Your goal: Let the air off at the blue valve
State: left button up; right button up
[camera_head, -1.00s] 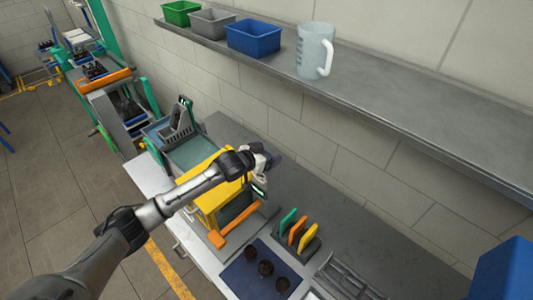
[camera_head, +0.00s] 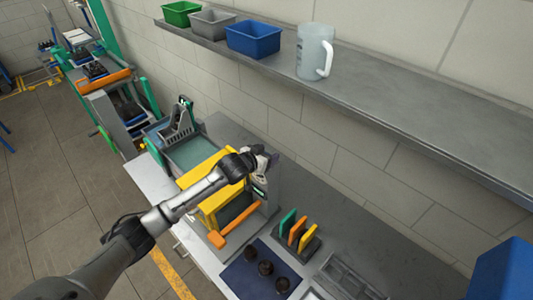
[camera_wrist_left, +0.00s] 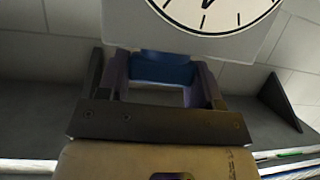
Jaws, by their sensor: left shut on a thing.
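My left gripper (camera_head: 270,160) reaches over the yellow-framed machine (camera_head: 212,180) to its far right side in the head view. In the left wrist view my left gripper (camera_wrist_left: 160,88) is shut on the blue valve (camera_wrist_left: 163,70), which shows between its two fingers. A white dial gauge (camera_wrist_left: 215,12) with black marks is just above the valve, cut off by the frame's top edge. In the head view the gripper and arm hide the valve. My right gripper is not in view.
A stand with green, orange and yellow plates (camera_head: 298,238) and a dark blue mat (camera_head: 245,283) with black round pieces lie nearer on the bench. A shelf (camera_head: 400,95) with bins and a jug (camera_head: 315,52) runs along the wall above.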

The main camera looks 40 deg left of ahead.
pick_arm(q)
jog(key=shift+d+r+n+y+p, duration=0.15)
jog(key=shift+n+y+p, duration=0.25)
jog(key=shift+n+y, duration=0.45)
jog(key=shift+n+g+y, duration=0.4)
jog(key=shift+n+y, duration=0.45)
jog(key=shift+y, duration=0.2)
jog(key=n+y, duration=0.1)
jog(key=n+g+y+b, duration=0.1)
jog(key=shift+f+n+y+b, duration=0.3)
jog(key=shift+n+y, duration=0.1)
jog(key=n+g+y+b, duration=0.6)
jog(key=n+b, duration=0.1)
jog(key=b, duration=0.3)
jog(key=shift+f+g, duration=0.1)
jog(key=shift+g, duration=0.2)
jog(key=shift+r+n+g+y+b, duration=0.25)
jog(key=shift+n+g+y+b, duration=0.15)
jog(key=shift+n+g+b, duration=0.95)
jog(key=shift+t, duration=0.25)
jog(key=o, duration=0.9)
jog(key=shift+a, duration=0.2)
